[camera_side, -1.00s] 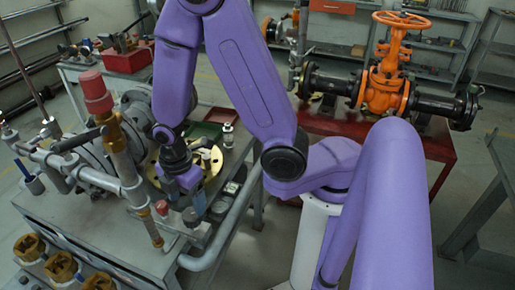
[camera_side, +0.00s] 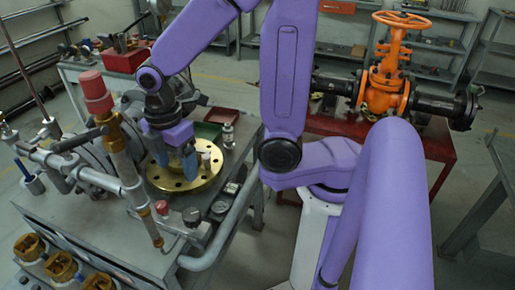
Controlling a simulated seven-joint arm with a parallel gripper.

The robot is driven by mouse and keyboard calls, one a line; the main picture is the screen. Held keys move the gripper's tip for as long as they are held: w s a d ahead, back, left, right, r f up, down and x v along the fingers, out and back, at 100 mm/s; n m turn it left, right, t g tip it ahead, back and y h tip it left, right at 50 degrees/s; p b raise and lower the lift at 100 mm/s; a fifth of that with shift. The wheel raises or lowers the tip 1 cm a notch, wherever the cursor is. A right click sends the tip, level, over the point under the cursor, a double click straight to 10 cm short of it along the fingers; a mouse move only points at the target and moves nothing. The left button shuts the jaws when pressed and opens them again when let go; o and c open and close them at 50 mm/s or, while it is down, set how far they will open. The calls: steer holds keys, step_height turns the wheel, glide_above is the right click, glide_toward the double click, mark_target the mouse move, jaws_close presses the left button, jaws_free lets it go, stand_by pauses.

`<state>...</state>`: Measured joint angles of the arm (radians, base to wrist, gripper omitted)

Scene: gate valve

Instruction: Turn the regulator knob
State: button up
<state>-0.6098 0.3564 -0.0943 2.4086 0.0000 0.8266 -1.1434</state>
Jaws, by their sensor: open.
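A small red knob (camera_side: 161,208) shows at the front of the grey bench, beside a round gauge (camera_side: 191,216). A larger red cap (camera_side: 94,92) tops the slanted pipe assembly. I cannot tell for sure which of these is the regulator knob. My gripper (camera_side: 176,168) is open, its bluish fingers pointing down over the brass flange (camera_side: 200,183). It is behind and above the small red knob, clear of it. Nothing shows between the fingers.
A grey pipe (camera_side: 222,245) runs along the bench's right edge. Brass fittings (camera_side: 62,266) stand at the front left. A green tray (camera_side: 208,132) lies behind the flange. An orange gate valve (camera_side: 384,90) stands on a red table at the back.

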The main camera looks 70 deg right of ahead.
steer(key=shift+d+r, duration=0.15)
stand_by(0.3)
steer(key=shift+s+d+r+m, duration=0.15)
steer(key=shift+s+d+m, duration=0.15)
steer(key=shift+m, duration=0.1)
steer(key=shift+s+d, duration=0.1)
steer(key=shift+d, duration=0.05)
steer(key=s+d+m, duration=0.1)
steer(key=s+d, duration=0.2)
steer(key=s, duration=0.4)
steer(key=s+d+r+m, duration=0.1)
steer(key=s+d, duration=0.2)
steer(key=s, duration=0.4)
steer(key=shift+s+d+r+m, duration=0.2)
steer(key=shift+s+d+m, duration=0.1)
stand_by(1.3)
stand_by(2.6)
